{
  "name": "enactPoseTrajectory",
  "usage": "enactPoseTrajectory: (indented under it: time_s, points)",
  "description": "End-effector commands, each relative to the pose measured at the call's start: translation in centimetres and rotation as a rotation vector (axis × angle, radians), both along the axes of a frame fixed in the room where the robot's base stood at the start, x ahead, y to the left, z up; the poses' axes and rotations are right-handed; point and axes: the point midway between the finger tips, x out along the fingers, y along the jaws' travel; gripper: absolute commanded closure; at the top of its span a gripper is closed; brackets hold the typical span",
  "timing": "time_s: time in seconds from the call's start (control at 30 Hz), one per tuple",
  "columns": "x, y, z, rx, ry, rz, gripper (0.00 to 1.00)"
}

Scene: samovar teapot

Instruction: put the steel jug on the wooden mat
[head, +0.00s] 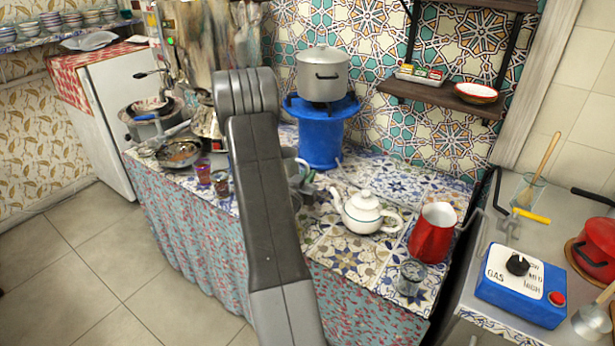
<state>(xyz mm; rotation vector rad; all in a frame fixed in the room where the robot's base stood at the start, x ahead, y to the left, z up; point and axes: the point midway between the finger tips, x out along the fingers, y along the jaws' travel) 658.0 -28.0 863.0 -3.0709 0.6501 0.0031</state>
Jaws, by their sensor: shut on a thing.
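My arm crosses the middle of the head view and hides much of the counter behind it. At its right edge a small part of my gripper (304,178) shows, shut on a grey metal thing that looks like the steel jug (309,194). Only a sliver of the jug shows, low over or on the tiled counter; I cannot tell whether it touches it. The wooden mat is not visible; the arm may hide it.
A white teapot (365,213), a red jug (432,233) and a clear glass (411,277) stand on the tiled counter (345,262) to the right. A blue burner (321,135) bears a lidded pot (325,74). Small glasses (203,172) and pans crowd the left.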

Motion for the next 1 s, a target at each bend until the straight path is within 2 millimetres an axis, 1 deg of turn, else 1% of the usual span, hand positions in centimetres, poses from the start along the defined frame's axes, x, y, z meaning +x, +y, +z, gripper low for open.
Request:
enactPoseTrajectory:
  time_s: [0.2,0.8,0.93,0.97,1.0]
  points:
    - [0.0,0.0,0.1,0.001,-0.004,0.0,1.0]
    - [0.0,0.0,-1.2,0.001,-0.003,0.0,1.0]
    - [0.0,0.0,-1.2,0.001,-0.001,0.0,1.0]
    - [0.0,0.0,-1.3,0.0,0.001,0.0,0.85]
    - [0.0,0.0,-1.3,0.0,0.001,0.0,0.77]
